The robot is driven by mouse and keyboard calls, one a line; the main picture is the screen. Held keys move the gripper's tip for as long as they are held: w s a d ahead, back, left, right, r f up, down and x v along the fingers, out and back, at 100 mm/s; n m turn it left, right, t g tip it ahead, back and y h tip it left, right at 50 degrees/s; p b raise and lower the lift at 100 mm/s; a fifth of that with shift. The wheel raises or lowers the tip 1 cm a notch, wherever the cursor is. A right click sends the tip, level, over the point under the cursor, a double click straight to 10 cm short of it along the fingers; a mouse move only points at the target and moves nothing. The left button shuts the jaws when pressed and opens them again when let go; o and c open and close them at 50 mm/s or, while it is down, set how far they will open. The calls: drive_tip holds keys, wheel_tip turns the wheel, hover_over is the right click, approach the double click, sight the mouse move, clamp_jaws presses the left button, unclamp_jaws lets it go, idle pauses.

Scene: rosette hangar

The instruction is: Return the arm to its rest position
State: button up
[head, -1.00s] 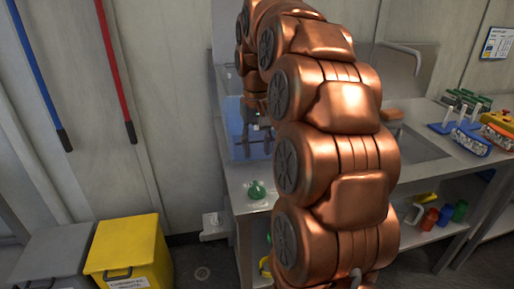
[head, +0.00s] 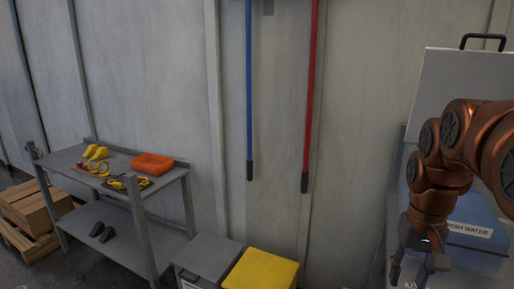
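My copper-coloured arm comes in from the right edge of the head view and bends down at the wrist. My gripper (head: 408,270) hangs at the lower right, pointing down, in front of a blue container (head: 477,225) labelled "FRESH WATER". Its dark fingers are spread apart and I see nothing between them. The lower part of the gripper is close to the bottom edge of the picture.
A grey shelf table (head: 64,163) at the left bears an orange tray (head: 152,163) and yellow items. Grey (head: 208,255) and yellow (head: 262,271) bins stand by the wall. A blue pole (head: 249,90) and a red pole (head: 311,90) hang there. Wooden crates (head: 36,208) lie far left.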

drive_tip(key=s+a+f+n+p, duration=0.1)
drive_tip(key=s+a+f+p, duration=0.1)
drive_tip(key=s+a, duration=0.3)
drive_tip(key=s+a+f+n+g+p, duration=0.1)
drive_tip(key=s+a, duration=0.5)
drive_tip(key=s, duration=0.8)
drive_tip(key=f+n+p, duration=0.1)
drive_tip(key=p, duration=0.1)
drive_tip(key=shift+f+p, duration=0.3)
drive_tip(key=shift+p, duration=0.1)
